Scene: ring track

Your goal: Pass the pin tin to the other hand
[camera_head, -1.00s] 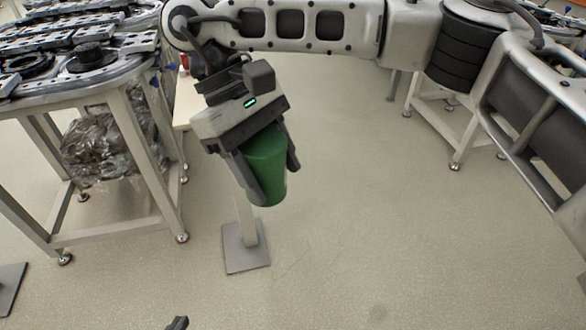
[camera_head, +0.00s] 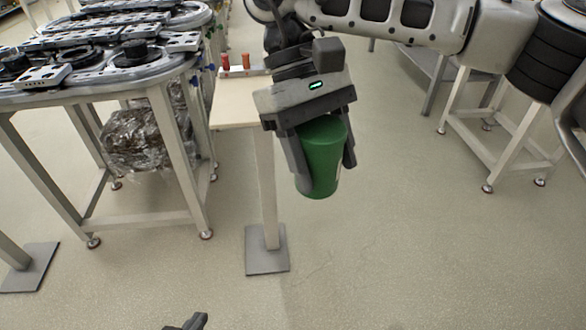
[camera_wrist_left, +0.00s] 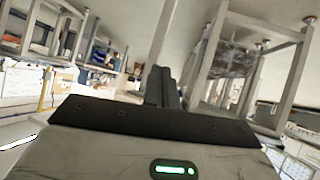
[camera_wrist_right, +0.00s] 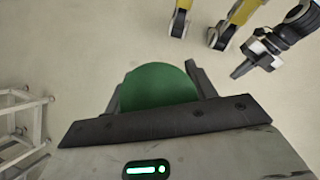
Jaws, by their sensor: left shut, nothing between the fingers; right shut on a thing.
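The pin tin, a green tapered cylinder (camera_head: 322,160), is held between the fingers of my right gripper (camera_head: 322,170) above the floor in the head view. In the right wrist view the green tin (camera_wrist_right: 158,86) shows between the fingers, its far end hidden. My left gripper (camera_head: 187,322) shows only as dark fingertips at the bottom edge of the head view, below and to the left of the tin and apart from it. In the left wrist view its fingers (camera_wrist_left: 162,88) are together and empty. The left gripper also shows in the right wrist view (camera_wrist_right: 236,73).
A pale narrow table (camera_head: 237,104) on a single post stands behind the tin, with small red and orange items at its back. A ring track table (camera_head: 120,85) stands at the left, a bagged bundle beneath it. Open floor lies in front and to the right.

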